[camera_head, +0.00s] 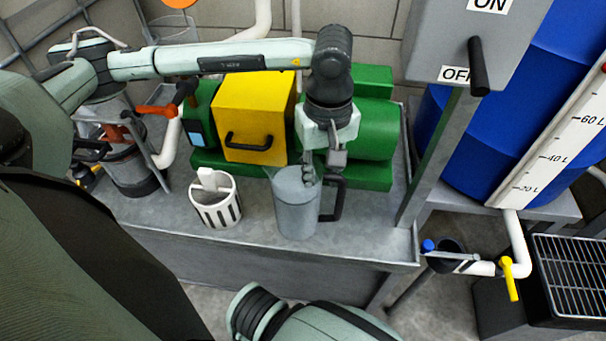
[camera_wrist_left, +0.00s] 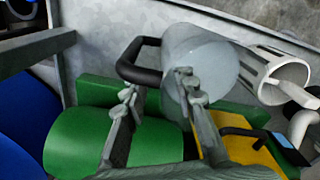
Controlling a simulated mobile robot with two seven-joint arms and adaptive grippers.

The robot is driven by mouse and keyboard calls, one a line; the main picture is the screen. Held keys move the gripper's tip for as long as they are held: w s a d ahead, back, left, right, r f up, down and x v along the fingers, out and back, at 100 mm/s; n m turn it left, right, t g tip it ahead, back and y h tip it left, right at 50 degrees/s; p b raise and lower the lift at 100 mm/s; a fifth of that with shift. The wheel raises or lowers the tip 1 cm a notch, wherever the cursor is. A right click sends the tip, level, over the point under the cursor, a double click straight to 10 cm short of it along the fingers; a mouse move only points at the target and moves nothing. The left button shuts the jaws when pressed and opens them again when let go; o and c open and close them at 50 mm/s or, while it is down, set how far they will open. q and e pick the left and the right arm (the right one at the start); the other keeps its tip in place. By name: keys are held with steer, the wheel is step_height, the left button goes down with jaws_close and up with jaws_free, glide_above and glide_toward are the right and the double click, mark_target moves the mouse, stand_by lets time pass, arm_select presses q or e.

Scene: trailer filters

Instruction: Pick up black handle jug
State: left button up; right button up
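The jug (camera_head: 297,205) is a grey, translucent cylinder with a black handle (camera_head: 336,198) on its right side. It stands upright on the grey metal bench, near the front edge. My left gripper (camera_head: 322,172) points down above the jug's rim on the handle side. In the left wrist view the gripper (camera_wrist_left: 158,88) is open, its two fingers apart. One finger is near the black handle (camera_wrist_left: 133,60), the other overlaps the jug body (camera_wrist_left: 205,70). I cannot tell whether either touches. My right gripper is not in view.
A white slotted cup (camera_head: 216,203) stands left of the jug. A green machine (camera_head: 368,130) with a yellow box (camera_head: 252,115) stands close behind. A grey post (camera_head: 437,160) with a lever box (camera_head: 462,40) rises at right. The bench front edge (camera_head: 375,258) is near.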

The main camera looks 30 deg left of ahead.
arm_select(q)
steer(key=shift+s+f, duration=0.15)
steer(key=shift+f, duration=0.5)
step_height(320, 180, down, 4)
steer(key=shift+a+f+p, duration=0.15)
steer(key=shift+p, duration=0.3)
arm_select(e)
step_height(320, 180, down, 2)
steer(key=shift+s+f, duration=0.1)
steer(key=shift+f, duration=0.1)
arm_select(q)
steer(key=shift+c, duration=0.2)
jaws_close()
